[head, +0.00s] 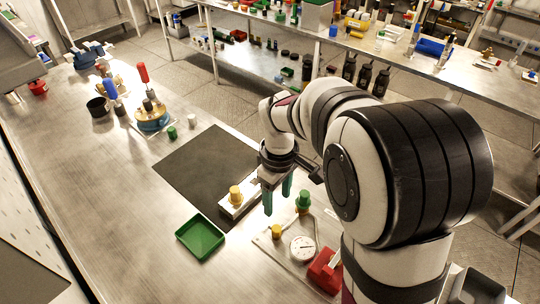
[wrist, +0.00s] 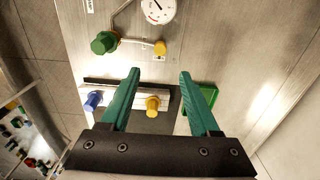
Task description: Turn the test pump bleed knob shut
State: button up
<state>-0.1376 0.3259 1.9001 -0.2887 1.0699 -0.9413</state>
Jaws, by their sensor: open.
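The test pump is a light plate (head: 268,243) with a round white gauge (head: 302,248), a red block (head: 325,270), a green knob (head: 304,200) and a small yellow knob (head: 276,231). The gauge (wrist: 157,8), green knob (wrist: 104,42) and yellow knob (wrist: 160,48) also show in the wrist view, joined by thin pipes. No readable label tells which is the bleed knob. My gripper (head: 277,195) is open, with teal fingers pointing down above the bench. In the wrist view nothing is between the fingertips (wrist: 160,74). The gripper appears apart from both pump knobs.
A white block (head: 232,207) with a yellow knob (head: 235,194) sits beside the gripper; its blue knob (wrist: 93,101) shows in the wrist view. A green tray (head: 200,237) and dark mat (head: 200,165) lie left. A brass-coloured device (head: 152,118) stands farther back.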

aim_at(276, 228)
notch_tip(276, 228, down, 13)
jog(key=shift+r, duration=0.2)
grip_shut()
